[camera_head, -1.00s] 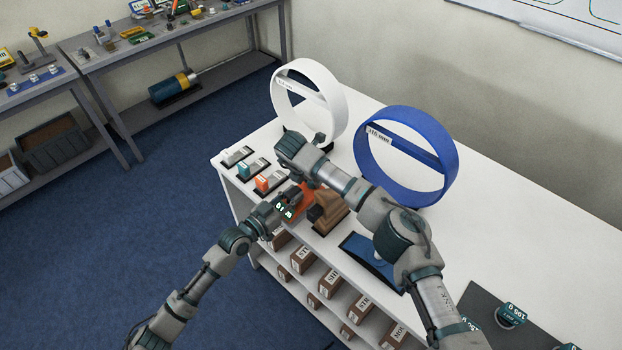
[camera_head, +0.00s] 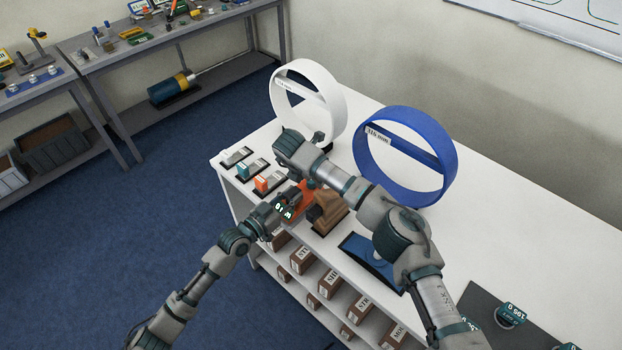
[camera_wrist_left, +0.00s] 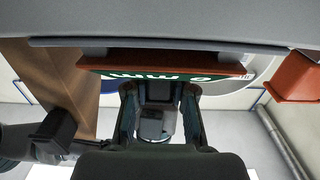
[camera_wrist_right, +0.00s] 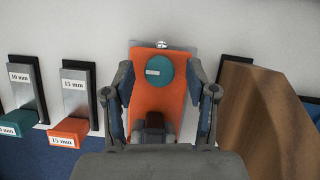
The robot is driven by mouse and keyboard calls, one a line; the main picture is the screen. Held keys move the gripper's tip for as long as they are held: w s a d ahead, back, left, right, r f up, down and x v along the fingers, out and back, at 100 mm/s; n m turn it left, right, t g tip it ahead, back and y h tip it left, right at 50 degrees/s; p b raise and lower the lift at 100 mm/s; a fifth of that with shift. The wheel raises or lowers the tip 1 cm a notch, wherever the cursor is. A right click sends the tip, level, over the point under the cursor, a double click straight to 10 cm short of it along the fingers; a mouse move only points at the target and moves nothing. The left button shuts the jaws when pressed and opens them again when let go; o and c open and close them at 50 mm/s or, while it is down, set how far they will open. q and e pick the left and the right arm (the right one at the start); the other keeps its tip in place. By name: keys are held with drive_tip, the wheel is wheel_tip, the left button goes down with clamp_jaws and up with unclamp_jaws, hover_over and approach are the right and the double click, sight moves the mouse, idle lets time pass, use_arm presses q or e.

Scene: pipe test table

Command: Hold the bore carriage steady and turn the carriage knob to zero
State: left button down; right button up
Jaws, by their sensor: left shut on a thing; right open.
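The bore carriage (camera_wrist_right: 175,97) is an orange block with a round teal knob (camera_wrist_right: 165,73) on its top; a white mark on the knob points left in the right wrist view. The carriage also shows in the head view (camera_head: 303,201), partly hidden by my arms. My right gripper (camera_wrist_right: 163,85) is open above the carriage, its fingers on either side of it near the knob. My left gripper (camera_wrist_left: 160,95) is shut on the carriage's near end, where a green label with white lettering shows in the left wrist view. The grip contact itself is partly hidden.
Blocks labelled 10 mm (camera_wrist_right: 18,122) and 15 mm (camera_wrist_right: 69,132) stand left of the carriage; a brown wooden block (camera_wrist_right: 252,120) stands close right. White (camera_head: 335,90) and blue (camera_head: 448,165) rings stand behind. Free white tabletop (camera_head: 530,240) lies to the right.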

drive_tip(key=v, duration=1.1)
drive_tip(key=shift+w, duration=0.15)
use_arm(q)
drive_tip(key=c, duration=0.9)
unclamp_jaws()
